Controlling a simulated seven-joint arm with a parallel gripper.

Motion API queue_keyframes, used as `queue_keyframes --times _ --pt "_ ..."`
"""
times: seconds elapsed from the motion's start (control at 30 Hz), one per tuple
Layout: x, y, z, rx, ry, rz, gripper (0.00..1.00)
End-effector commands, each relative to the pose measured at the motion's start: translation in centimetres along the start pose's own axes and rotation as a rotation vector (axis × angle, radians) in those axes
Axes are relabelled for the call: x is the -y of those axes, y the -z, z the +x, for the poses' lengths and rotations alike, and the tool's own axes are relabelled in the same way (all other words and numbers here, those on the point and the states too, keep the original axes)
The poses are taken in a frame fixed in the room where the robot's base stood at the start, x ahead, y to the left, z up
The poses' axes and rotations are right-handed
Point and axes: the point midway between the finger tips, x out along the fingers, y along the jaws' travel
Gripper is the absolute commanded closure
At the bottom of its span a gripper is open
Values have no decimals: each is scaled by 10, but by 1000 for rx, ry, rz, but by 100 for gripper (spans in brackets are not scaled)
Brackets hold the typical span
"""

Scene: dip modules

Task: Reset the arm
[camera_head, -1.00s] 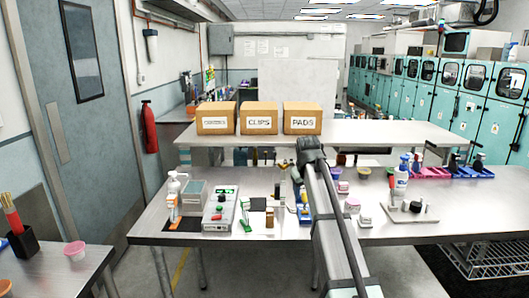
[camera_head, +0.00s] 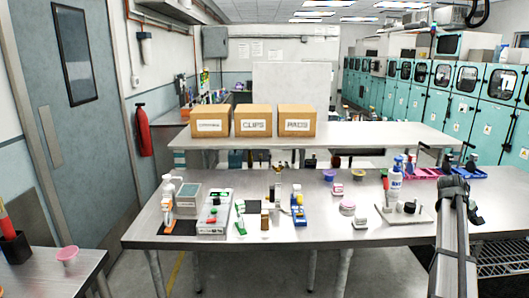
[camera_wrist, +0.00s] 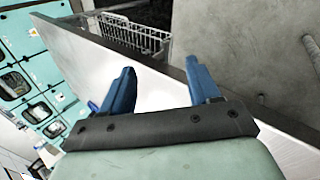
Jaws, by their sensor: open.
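My gripper shows in the wrist view (camera_wrist: 160,88) with its two blue fingers apart and nothing between them. It is above the right part of the steel table's edge, near a wire rack (camera_wrist: 135,35). In the head view my arm rises at the lower right, in front of the table's right end. The fingertips are hard to make out there.
Three cardboard boxes (camera_head: 257,120) stand on a shelf behind. Teal cabinets (camera_head: 430,100) line the right.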

Motion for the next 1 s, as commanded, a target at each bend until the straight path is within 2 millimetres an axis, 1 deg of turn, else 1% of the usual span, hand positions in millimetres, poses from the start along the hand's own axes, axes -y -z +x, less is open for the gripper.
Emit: queue_keyframes --times 0.03,0.1,0.23,0.37,0.47,0.5,0.6,0.67,0.77,0.87,0.97,1.0 --pt "-13 -24 16 31 -9 -2 39" --pt "-28 -53 33 71 -20 -13 39" --pt "-47 -97 57 131 -33 -31 39" --pt "-57 -133 78 180 -37 -47 39" --pt "-56 -158 97 216 -32 -59 39" --pt "-53 -166 105 226 -27 -65 39" --pt "-39 -175 122 240 -11 -74 39" --pt "-29 -175 130 243 -1 -78 39" --pt "-8 -171 143 240 17 -80 39" --pt "19 -162 155 232 41 -82 39" --pt "54 -148 168 219 71 -82 39" --pt "72 -142 173 213 85 -81 39"
